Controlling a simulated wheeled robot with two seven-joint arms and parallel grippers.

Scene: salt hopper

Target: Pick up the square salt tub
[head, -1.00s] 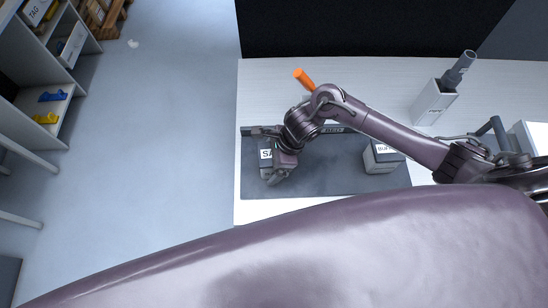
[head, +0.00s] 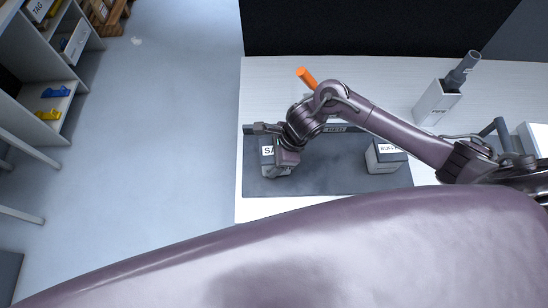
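The square salt tub (head: 268,162) is a grey tub with a white label reading "SA", the rest of which is covered. It is at the left end of the dark mat (head: 330,178). My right arm comes in from the right, and my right gripper (head: 278,148) is at the tub, covering its right side. Parts of this gripper show behind the tub and at its right front. Whether its fingers press on the tub cannot be seen. My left gripper is not in view.
A second tub labelled "BUFF" (head: 385,157) stands at the mat's right end. An orange stick-like object (head: 306,77) is behind the arm. A white holder (head: 436,103) with a grey cylinder (head: 463,69) stands at the back right. Open floor (head: 170,130) lies left of the table.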

